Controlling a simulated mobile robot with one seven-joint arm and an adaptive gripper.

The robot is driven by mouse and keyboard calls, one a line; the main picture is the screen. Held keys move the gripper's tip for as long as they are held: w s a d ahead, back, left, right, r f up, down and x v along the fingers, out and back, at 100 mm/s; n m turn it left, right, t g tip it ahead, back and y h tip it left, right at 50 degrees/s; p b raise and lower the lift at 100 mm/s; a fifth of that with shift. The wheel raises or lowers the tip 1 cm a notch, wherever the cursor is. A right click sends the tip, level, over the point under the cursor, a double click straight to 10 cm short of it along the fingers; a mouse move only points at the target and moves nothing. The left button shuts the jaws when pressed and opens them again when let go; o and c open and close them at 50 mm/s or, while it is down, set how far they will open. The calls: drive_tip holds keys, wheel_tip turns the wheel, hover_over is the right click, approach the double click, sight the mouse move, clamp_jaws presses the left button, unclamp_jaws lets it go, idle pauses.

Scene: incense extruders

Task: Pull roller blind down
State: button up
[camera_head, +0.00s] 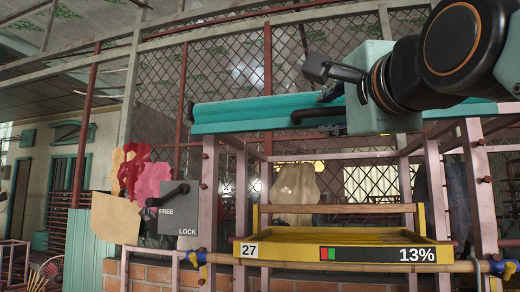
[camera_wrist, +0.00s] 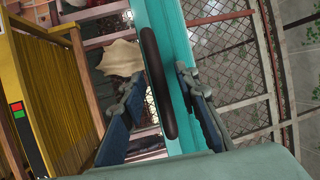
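The roller blind (camera_head: 262,107) is a long teal roll with a flat lower edge, high across the frame; it also shows as a teal band in the wrist view (camera_wrist: 182,60). A dark, rounded pull bar (camera_wrist: 157,85) runs along it. My gripper (camera_wrist: 160,78) is open, with one finger on each side of the bar and visible gaps. In the head view my gripper (camera_head: 322,106) reaches in from the upper right. Contact with the bar cannot be told there.
A grey box (camera_head: 180,222) marked FREE and LOCK has a dark lever angled left above FREE. A yellow slatted tray (camera_head: 345,238) shows 27 and 13%. Pinkish posts (camera_head: 242,195) flank the opening. Mesh fencing (camera_head: 225,75) stands behind; red and pink sheets hang left.

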clamp_jaws()
idle(0.3)
drive_tip(key=shift+f, duration=0.1)
wheel_tip(320, 180, down, 27)
drive_tip(key=b, duration=2.6)
drive_tip(key=shift+b, duration=0.3)
unclamp_jaws()
